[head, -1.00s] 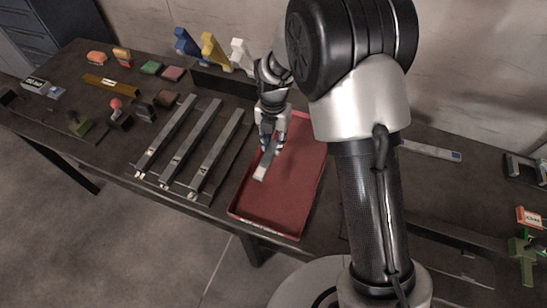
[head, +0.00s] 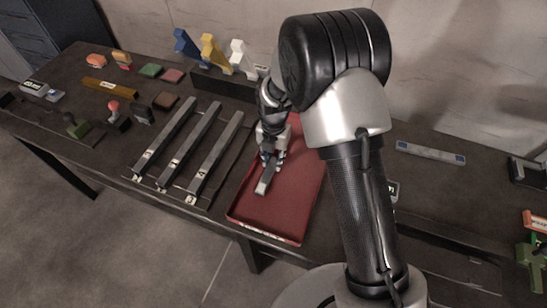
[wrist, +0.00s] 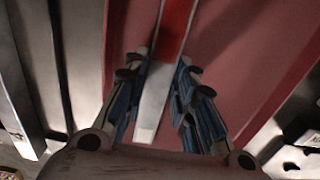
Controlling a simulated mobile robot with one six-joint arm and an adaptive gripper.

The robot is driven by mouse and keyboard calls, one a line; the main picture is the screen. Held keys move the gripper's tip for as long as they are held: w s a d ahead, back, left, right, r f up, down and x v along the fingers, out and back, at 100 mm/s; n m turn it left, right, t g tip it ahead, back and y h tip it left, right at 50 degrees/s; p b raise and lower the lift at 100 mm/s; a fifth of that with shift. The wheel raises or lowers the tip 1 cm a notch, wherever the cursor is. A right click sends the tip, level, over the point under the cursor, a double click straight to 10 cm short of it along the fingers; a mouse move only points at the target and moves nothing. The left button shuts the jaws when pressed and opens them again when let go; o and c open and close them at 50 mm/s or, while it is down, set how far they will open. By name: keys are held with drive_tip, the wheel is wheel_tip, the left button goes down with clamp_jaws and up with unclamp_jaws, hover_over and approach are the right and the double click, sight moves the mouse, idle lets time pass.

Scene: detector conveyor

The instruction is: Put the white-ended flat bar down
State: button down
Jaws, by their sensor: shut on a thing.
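My gripper (head: 269,163) is shut on the flat bar (head: 262,187), above or in the red tray (head: 283,215). In the head view the bar's pale end points toward the tray's front, and my fingers hide its other part. In the wrist view my gripper (wrist: 161,65) has a blue-padded finger on each side of the bar (wrist: 150,105). A whitish-grey stretch lies between the fingers, with a bright red stretch beyond. I cannot tell whether the bar touches the tray floor.
Several long grey bars (head: 215,157) lie side by side left of the tray. Blue, yellow and white stands (head: 213,52) are behind. Another flat bar (head: 431,152) lies on the dark table to the right. The tray's front part is clear.

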drive_tip(key=shift+f, duration=0.1)
drive_tip(key=c, duration=1.3)
unclamp_jaws()
wheel_tip(320, 180, up, 12)
drive_tip(key=p, duration=0.4)
wheel_tip(320, 180, up, 11)
drive_tip(key=m+t, duration=0.1)
drive_tip(key=m, duration=0.6)
hover_over(274, 161)
drive_tip(key=s+d, duration=0.4)
drive_tip(key=d, duration=0.1)
drive_tip(key=s+d+r+m+t, duration=0.1)
drive_tip(key=s+d+r+m, duration=0.2)
drive_tip(key=s+m, duration=0.4)
drive_tip(key=s+d+r+m+t, duration=0.1)
drive_tip(key=s+d+r+m, duration=0.2)
drive_tip(key=s+m, duration=0.4)
drive_tip(key=s+d+r+m+t, duration=0.1)
drive_tip(key=s+d+r+m, duration=0.3)
drive_tip(key=s+m, duration=0.4)
drive_tip(key=shift+r+m+t, duration=0.1)
drive_tip(key=shift+m+t, duration=0.2)
drive_tip(key=shift+m, duration=1.2)
